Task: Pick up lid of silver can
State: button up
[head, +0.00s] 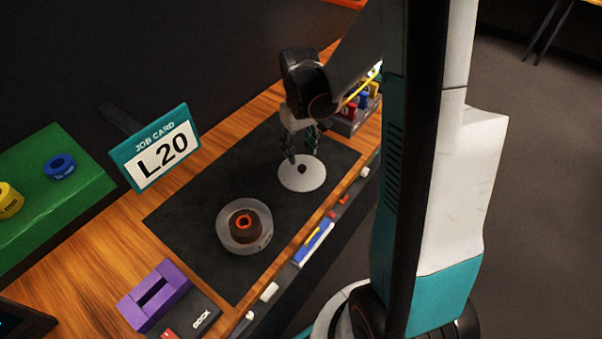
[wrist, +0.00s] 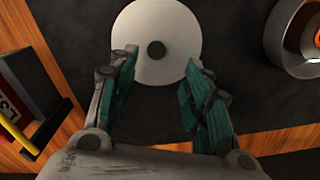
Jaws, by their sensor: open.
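The lid is a pale round disc (head: 302,176) with a small dark knob at its centre, lying flat on the black mat (head: 190,214). It also shows in the wrist view (wrist: 156,22), at the top middle. The silver can (head: 238,236) stands on the mat to the lid's lower left, uncovered, with a brown and orange round part inside. Part of it shows in the wrist view (wrist: 283,40) at the upper right. My gripper (head: 300,160) is open and empty above the lid. In the wrist view its fingers (wrist: 158,72) sit on either side of the knob, just below it in the picture.
A job card sign "L20" (head: 163,150) stands at the back left. A purple slotted block (head: 154,294) and a dark dock (head: 192,319) are at the front left. A bin of coloured items (head: 352,118) lies beyond my gripper. The mat around the lid is clear.

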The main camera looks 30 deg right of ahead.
aim_at(302, 167)
jog(key=f, duration=0.2)
jog(key=f+b, duration=0.1)
jog(key=f, duration=0.1)
jog(key=f+b, duration=0.1)
jog(key=f, duration=0.2)
jog(key=shift+s+d+f, duration=0.1)
jog(key=shift+d, duration=0.15)
jog(key=c, duration=1.1)
